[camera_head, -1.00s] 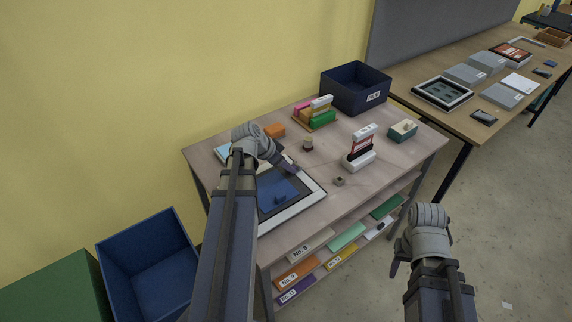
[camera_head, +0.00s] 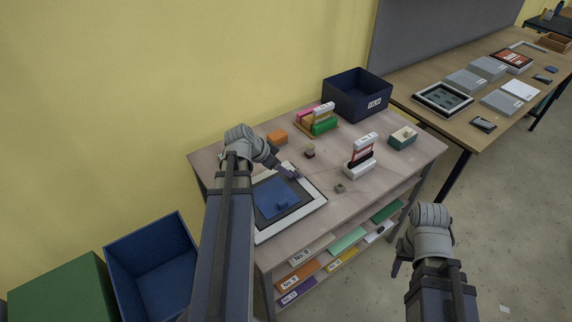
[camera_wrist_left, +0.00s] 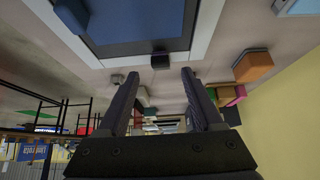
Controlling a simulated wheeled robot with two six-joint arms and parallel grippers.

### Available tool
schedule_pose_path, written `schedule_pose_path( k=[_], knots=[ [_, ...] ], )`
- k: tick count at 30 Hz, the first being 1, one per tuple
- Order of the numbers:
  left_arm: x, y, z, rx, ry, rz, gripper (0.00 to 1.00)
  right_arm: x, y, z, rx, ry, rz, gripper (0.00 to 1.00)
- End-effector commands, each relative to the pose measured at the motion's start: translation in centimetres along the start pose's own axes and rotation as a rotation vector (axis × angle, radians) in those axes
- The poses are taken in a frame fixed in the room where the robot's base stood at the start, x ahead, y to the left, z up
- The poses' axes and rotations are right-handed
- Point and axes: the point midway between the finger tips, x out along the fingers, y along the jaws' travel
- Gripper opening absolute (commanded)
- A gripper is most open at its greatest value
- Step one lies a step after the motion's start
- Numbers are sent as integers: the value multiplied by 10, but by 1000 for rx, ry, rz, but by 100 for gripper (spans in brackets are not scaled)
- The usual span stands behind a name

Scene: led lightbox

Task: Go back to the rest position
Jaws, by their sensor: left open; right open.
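My left gripper (camera_head: 290,173) is above the white-framed panel (camera_head: 311,206) on the small wooden table. In the left wrist view its two fingers (camera_wrist_left: 158,100) stand apart with nothing between them. The panel holds a blue sheet (camera_head: 275,197) with a small blue block on it. My right gripper (camera_head: 398,264) hangs over the open floor to the right of the table. Its fingers are small in view, and it touches nothing.
The table (camera_head: 370,190) also holds an orange block (camera_head: 277,137), a rack of coloured pieces (camera_head: 318,122), a navy bin (camera_head: 357,95) and a white stand (camera_head: 358,170). A blue bin (camera_head: 155,270) stands at lower left.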

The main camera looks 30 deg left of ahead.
Motion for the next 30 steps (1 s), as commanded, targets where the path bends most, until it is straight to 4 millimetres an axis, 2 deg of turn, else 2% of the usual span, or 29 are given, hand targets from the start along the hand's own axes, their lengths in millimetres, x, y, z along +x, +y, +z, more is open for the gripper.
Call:
schedule_pose_path(
  k=[1,6,24,26,29,30],
  knots=[
    [-14,1,-3,-1,0,-1,68,-13,1,1,0,0,0,50],
    [-30,0,-1,0,0,-1,68,-25,2,2,0,0,0,50],
    [-28,2,-1,1,-3,3,68,-24,2,1,0,0,0,50],
    [-25,10,-3,2,-13,14,68,-24,2,1,0,0,0,50],
    [-12,37,-12,0,-59,51,68,-24,2,1,0,0,0,50],
    [-6,53,-16,-2,-89,69,68,-24,2,1,0,0,0,50]
  ],
)
